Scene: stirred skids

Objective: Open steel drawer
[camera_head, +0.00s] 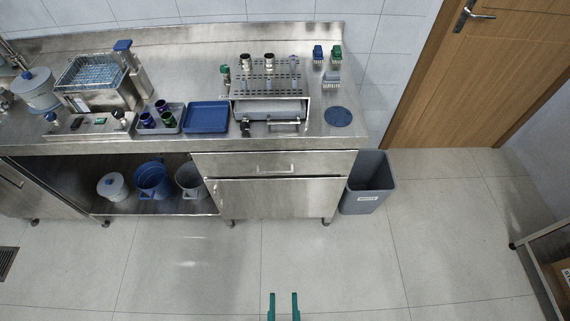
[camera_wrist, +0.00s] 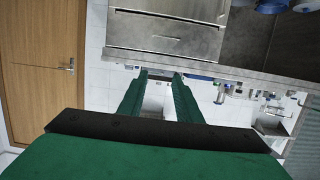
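The steel drawer (camera_head: 240,163) is the wide shallow front just under the steel counter, above a cabinet door. It is shut, flush with the cabinet, with a bar handle (camera_head: 275,169) at its middle. My gripper (camera_head: 284,306) shows as two green fingers at the bottom of the head view, well apart from the drawer, over the floor. In the wrist view my gripper (camera_wrist: 160,76) is open, with nothing between its fingers. The drawer front (camera_wrist: 130,35) shows there upside down near the top, beyond the fingertips.
The cabinet door (camera_head: 270,198) is below the drawer. A grey bin (camera_head: 368,190) stands against the cabinet's right side. The steel counter (camera_head: 334,142) carries a rack, a blue tray (camera_head: 206,117) and other labware. The floor (camera_head: 230,262) in front is clear.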

